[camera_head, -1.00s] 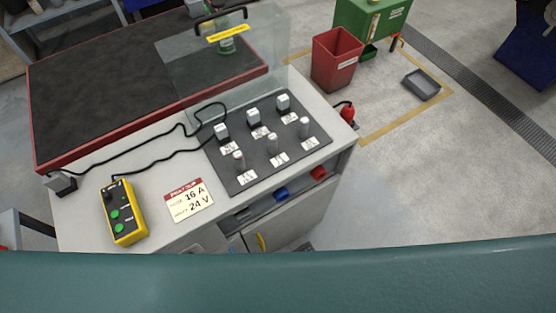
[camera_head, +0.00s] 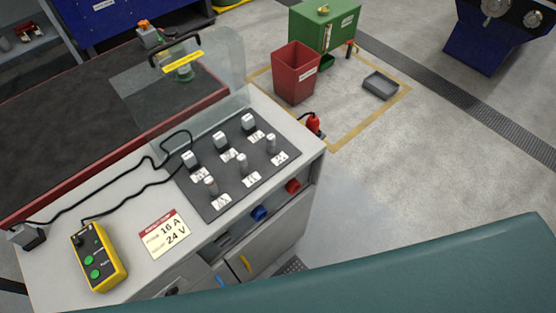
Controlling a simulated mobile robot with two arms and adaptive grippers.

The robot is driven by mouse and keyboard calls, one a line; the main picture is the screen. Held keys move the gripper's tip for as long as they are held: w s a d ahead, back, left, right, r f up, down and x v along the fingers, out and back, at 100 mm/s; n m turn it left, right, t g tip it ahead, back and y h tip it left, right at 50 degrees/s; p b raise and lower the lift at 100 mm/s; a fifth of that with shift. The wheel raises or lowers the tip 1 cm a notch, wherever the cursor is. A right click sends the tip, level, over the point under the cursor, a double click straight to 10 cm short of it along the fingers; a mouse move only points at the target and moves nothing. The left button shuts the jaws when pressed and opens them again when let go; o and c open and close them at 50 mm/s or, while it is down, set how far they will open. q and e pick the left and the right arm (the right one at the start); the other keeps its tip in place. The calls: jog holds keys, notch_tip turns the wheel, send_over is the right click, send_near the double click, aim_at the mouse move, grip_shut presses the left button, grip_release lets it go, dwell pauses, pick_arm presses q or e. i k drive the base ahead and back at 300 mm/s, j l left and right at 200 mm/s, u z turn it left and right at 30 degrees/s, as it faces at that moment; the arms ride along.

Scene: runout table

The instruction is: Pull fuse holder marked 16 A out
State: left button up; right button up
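A dark panel (camera_head: 222,191) on the white cabinet top holds two rows of upright fuse holders. The front row has slim grey round holders, at left (camera_head: 210,185), middle (camera_head: 242,163) and right (camera_head: 271,143). Each has a small white label beside it, too small to read surely, so I cannot tell which is marked 16 A. A card (camera_head: 165,234) with a red header reads 16 A and 24 V. Neither gripper is in view.
A yellow control box (camera_head: 98,258) with green buttons and black cables lies at the left. A clear guard (camera_head: 190,85) stands behind the panel. A red bin (camera_head: 296,75) and green cabinet (camera_head: 325,27) stand on the floor beyond. My teal body part crosses the lower right.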

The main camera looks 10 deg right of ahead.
aim_at(210, 182)
jog(key=j+u, duration=0.15)
jog(key=u, duration=0.25)
jog(key=k+j+u, duration=0.1)
jog(key=u, duration=0.35)
jog(key=j+u, duration=0.2)
jog(key=u, duration=0.2)
jog(key=j+u, duration=0.15)
jog(key=j, duration=0.25)
jog(key=i+j+u, duration=0.15)
jog(key=j, duration=0.25)
jog(key=i+j+u, duration=0.15)
jog(key=j, duration=0.25)
jog(key=j+u, duration=0.15)
jog(key=j, duration=0.25)
jog(key=i+j+u, duration=0.15)
jog(key=j, duration=0.2)
jog(key=i+j, duration=0.1)
jog(key=j, duration=0.15)
jog(key=i+j, duration=0.15)
